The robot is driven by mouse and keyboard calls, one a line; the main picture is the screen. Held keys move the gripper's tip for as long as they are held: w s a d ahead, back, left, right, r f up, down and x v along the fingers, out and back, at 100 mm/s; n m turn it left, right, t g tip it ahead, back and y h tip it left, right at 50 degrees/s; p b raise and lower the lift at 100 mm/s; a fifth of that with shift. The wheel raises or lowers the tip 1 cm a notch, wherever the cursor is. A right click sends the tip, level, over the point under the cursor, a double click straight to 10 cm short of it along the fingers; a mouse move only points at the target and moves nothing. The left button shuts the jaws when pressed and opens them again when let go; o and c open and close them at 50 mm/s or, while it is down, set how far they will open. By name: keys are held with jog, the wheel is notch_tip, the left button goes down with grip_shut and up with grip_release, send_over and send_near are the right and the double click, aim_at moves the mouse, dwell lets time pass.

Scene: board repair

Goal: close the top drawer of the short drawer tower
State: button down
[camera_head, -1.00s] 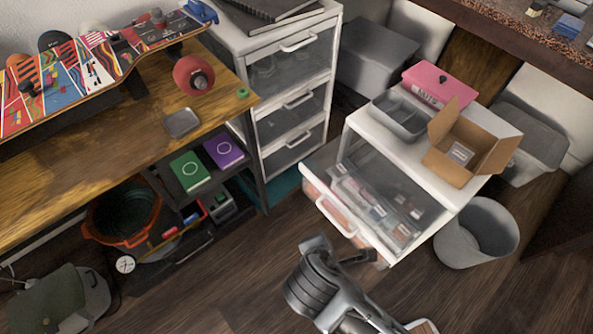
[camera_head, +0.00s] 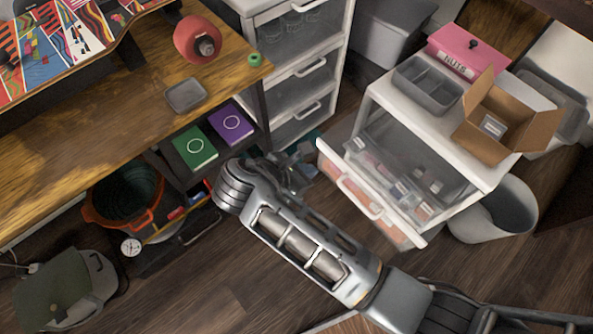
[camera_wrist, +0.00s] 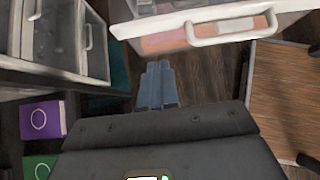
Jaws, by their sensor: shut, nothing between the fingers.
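The short drawer tower (camera_head: 478,176) is a white unit with clear sides on the right of the head view. Its top drawer (camera_head: 372,200) is pulled out, with small packets and parts inside. The drawer's white front and handle (camera_wrist: 233,29) also show at the top of the wrist view. My gripper (camera_head: 298,176) is just left of the drawer front in the head view, partly hidden by my own wrist. In the wrist view my gripper (camera_wrist: 157,85) has its fingers together and empty, below and left of the handle, with no clear contact.
On the tower stand a grey tray (camera_head: 427,84), a pink box (camera_head: 466,52) and an open cardboard box (camera_head: 507,118). A grey bin (camera_head: 500,212) stands at its right. A taller drawer tower (camera_head: 296,75) and the workbench (camera_head: 95,135) are at left. Floor (camera_head: 200,280) is open in front.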

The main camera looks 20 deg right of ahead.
aim_at(335, 158)
jog(key=shift+w+d+f, duration=0.3)
jog(key=shift+d+f, duration=0.05)
jog(key=shift+d, duration=0.65)
jog(key=shift+w+d+f, duration=0.35)
jog(key=shift+d+f, duration=0.05)
jog(key=shift+d, duration=0.6)
jog(key=shift+w+d+f, duration=0.3)
jog(key=shift+d+f, duration=0.05)
jog(key=shift+d, duration=0.65)
jog(key=shift+w+d+r, duration=0.1)
jog(key=shift+d, duration=0.35)
jog(key=w+d+p, duration=0.2)
jog(key=d+p, duration=0.1)
jog(key=d, duration=0.4)
jog(key=w+d+p, duration=0.3)
jog(key=d, duration=0.5)
